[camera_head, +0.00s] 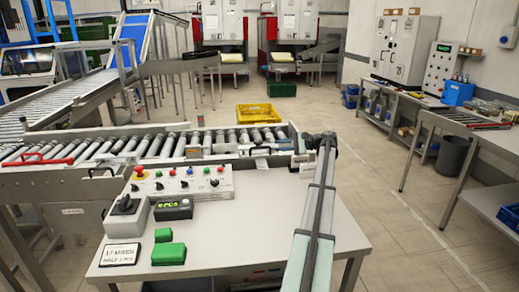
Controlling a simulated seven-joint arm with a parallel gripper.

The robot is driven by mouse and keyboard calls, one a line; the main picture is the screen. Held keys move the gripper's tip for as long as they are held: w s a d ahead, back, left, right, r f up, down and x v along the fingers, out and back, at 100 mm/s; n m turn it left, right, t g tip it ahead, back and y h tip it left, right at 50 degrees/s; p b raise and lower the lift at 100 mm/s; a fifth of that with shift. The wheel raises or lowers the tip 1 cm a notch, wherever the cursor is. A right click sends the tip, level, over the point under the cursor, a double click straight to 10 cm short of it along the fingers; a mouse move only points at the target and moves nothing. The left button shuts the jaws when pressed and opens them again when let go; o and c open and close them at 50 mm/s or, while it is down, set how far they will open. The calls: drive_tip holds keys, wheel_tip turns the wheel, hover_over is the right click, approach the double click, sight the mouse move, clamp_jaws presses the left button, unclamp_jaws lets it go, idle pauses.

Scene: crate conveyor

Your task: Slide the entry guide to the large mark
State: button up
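The roller conveyor (283,152) runs across the picture behind the control table. I cannot tell for sure which part is the entry guide, and no mark reads clearly as the large one. My arm rises from the bottom edge over the table, and its dark far end, with my gripper (322,141), is just right of the conveyor's end. The gripper is small and seen from behind, so its fingers and anything between them cannot be made out.
The grey table (255,230) carries a control panel (180,183) with coloured knobs, a black switch box, a small display, green blocks (168,254) and a paper sign (120,255). A red handle (40,161) lies at the conveyor's left. A yellow crate (258,113) stands on the floor behind. Floor right of the table is clear.

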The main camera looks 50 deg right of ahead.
sight(257, 148)
drive_tip(key=x, duration=1)
drive_tip(key=shift+c, duration=0.3)
clamp_jaws()
